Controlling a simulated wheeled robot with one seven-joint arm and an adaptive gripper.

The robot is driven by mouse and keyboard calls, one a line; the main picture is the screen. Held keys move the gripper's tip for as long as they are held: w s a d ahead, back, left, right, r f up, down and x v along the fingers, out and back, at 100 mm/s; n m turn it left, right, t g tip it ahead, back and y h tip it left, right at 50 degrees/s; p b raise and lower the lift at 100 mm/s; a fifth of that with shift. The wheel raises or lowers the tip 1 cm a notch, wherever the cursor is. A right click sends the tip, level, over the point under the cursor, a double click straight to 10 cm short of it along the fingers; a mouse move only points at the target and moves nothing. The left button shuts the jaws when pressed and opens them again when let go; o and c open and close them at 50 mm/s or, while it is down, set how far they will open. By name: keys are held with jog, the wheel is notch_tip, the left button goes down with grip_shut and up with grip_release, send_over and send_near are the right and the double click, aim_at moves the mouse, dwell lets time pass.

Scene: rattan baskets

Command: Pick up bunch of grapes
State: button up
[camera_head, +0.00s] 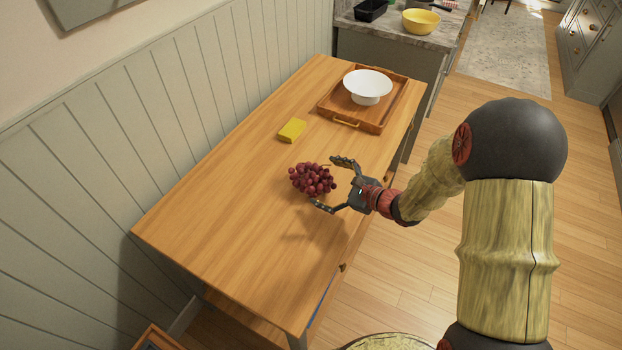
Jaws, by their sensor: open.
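A bunch of dark red grapes (312,179) lies on the wooden table (230,200), near its middle. My gripper (332,182) is open just to the right of the grapes. Its two fingers point left, one on the far side of the bunch and one on the near side. The grapes' right end shows close to the opening between the fingers. I cannot tell whether any finger touches them.
A yellow block (292,130) lies on the table beyond the grapes. A wooden tray (385,117) with a white pedestal bowl (367,85) stands at the far end. A panelled wall (130,130) borders the left side. The table's near-left part is clear.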

aim_at(310, 177)
jog(key=b+x, duration=0.1)
jog(key=x, duration=0.2)
jog(key=b+x, duration=0.1)
jog(key=x, duration=0.2)
jog(key=shift+s+f, duration=0.2)
jog(key=shift+w+a, duration=0.2)
jog(key=shift+w, duration=0.05)
jog(key=shift+c, duration=1)
jog(key=c, duration=1.5)
jog(key=shift+r, duration=0.1)
jog(key=shift+c, duration=0.2)
